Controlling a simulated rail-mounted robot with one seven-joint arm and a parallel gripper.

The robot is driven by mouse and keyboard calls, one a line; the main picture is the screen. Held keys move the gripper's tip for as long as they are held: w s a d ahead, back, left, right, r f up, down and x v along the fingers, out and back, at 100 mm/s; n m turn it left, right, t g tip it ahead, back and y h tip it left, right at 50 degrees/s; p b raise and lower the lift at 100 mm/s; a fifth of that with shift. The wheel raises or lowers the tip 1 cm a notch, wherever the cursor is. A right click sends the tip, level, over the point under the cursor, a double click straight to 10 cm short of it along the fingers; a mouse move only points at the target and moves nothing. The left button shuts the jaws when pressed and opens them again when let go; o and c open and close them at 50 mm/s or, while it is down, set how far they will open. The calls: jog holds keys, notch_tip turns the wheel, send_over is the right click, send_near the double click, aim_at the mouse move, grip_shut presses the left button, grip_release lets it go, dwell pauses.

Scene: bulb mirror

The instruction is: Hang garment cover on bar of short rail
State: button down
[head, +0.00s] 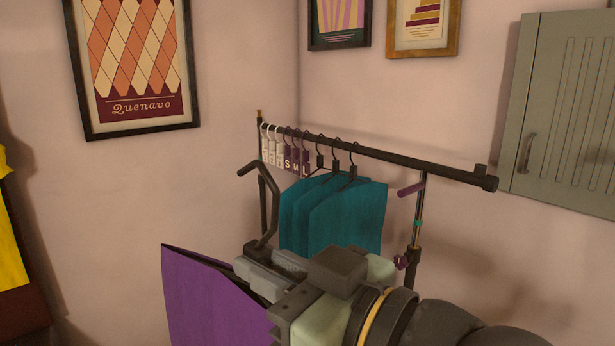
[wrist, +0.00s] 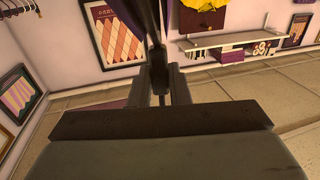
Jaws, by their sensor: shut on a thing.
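The purple garment cover (head: 205,298) hangs at the lower left of the head view, partly hidden by my gripper. Its dark hanger hook (head: 262,178) stands up above the jaws, with the tip bent to the left. My gripper (head: 265,272) is shut on the hanger just below the hook. In the wrist view the dark hanger (wrist: 158,50) rises between the jaws (wrist: 160,88). The short rail's dark bar (head: 420,168) runs from the back left to the front right, behind the hook. The hook looks apart from the bar.
Several teal garments (head: 345,220) hang on the bar's left half, beside white and purple size tags (head: 287,157). The bar's right part is clear up to the end knob (head: 487,183). A post with a purple handle (head: 410,190) stands below it. A grey cabinet (head: 565,110) is at right.

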jog(key=shift+h, duration=0.3)
jog(key=w+a+f, duration=0.1)
jog(key=w+a, duration=0.1)
jog(key=w, duration=0.1)
jog(key=w+a+f, duration=0.1)
jog(key=shift+w+a+f, duration=0.3)
jog(key=shift+w, duration=0.05)
jog(key=w+f+m+t+h, duration=0.4)
jog(key=w+f+m+h, duration=0.15)
jog(key=w+f, duration=0.95)
jog(key=w+d+f+m+h, duration=0.3)
jog(key=d+f+h, duration=0.3)
jog(key=d+f, duration=0.4)
jog(key=w+d+f+m+t+h, duration=0.1)
jog(key=w+d+f+m+h, duration=0.3)
jog(key=d+f+h, duration=0.3)
jog(key=w+d+f, duration=0.1)
jog(key=d+f, duration=0.2)
jog(key=shift+w+d, duration=0.15)
jog(key=shift+d, duration=0.2)
jog(key=shift+m, duration=0.25)
